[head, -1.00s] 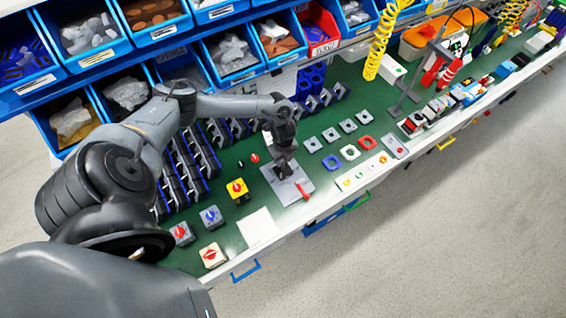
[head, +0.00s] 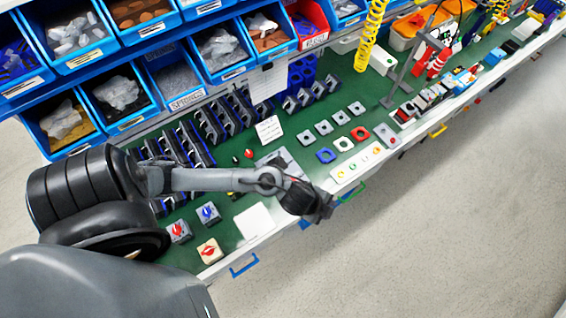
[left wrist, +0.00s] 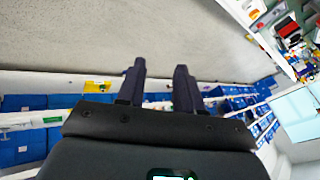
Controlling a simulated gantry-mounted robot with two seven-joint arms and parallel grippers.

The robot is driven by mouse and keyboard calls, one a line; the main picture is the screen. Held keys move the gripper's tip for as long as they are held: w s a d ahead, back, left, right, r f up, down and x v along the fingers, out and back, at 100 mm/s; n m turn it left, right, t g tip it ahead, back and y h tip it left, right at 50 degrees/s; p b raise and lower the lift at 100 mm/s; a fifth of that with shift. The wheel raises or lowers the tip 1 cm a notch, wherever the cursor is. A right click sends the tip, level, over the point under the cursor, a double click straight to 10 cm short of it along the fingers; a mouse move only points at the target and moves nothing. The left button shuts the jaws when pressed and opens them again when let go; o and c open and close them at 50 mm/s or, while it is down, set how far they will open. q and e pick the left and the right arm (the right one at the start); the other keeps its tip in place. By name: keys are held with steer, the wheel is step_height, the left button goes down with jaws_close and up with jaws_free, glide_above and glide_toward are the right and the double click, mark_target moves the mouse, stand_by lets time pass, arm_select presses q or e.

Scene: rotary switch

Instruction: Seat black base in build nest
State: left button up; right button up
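My left gripper (head: 318,212) is past the bench's front edge, over the floor. In the left wrist view its two fingers (left wrist: 160,66) are apart with nothing between them. A grey plate (head: 290,157), possibly the build nest, lies on the green bench top; my left arm covers its front part. I cannot see whether a black base sits in it. Several dark parts (head: 186,146) stand in rows in racks left of the plate; which of them are black bases I cannot tell. My right gripper is not in view.
Finished switches, one blue-knobbed (head: 208,213) and one red-knobbed on cream (head: 209,251), stand at front left by a white square (head: 254,221). Grey square plates (head: 324,127), a blue ring (head: 326,156) and a white button strip (head: 357,164) lie right. Blue bins (head: 122,92) line the back.

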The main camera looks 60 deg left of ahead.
arm_select(q)
steer(key=s+a+r+n+g+y, duration=0.1)
steer(key=s+a+r+n, duration=0.1)
steer(key=s+n, duration=0.3)
steer(key=s+a+r+n+g, duration=0.1)
steer(key=s+a+r+n, duration=0.2)
steer(key=s+r+n, duration=0.2)
steer(key=shift+s+a+n+y, duration=0.15)
steer(key=shift+s+n+y, duration=0.35)
steer(key=shift+s, duration=0.7)
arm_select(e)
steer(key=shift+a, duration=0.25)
